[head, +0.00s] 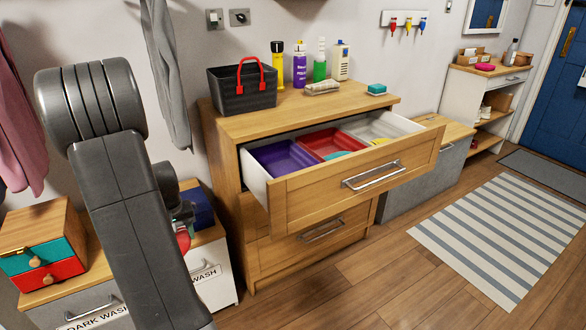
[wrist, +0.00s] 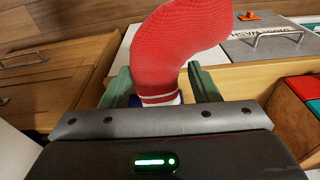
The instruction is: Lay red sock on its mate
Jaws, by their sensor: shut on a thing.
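My gripper (wrist: 161,84) shows two green fingers in the wrist view, shut on a red knitted sock (wrist: 178,48). The sock's white-striped cuff is between the fingers, and its foot bends up and right. In the head view, my arm hides most of the gripper (head: 183,212); a small red patch of the sock (head: 183,239) shows beside it, above the laundry bins. I cannot make out a matching red sock in either view.
The dresser's open top drawer (head: 361,180) holds purple (head: 283,158), red (head: 327,144) and white (head: 384,127) compartments. A dark basket (head: 241,90) and several bottles stand on top. A small chest (head: 42,245) and a white bin (head: 213,284) are at left. Floor is clear at right.

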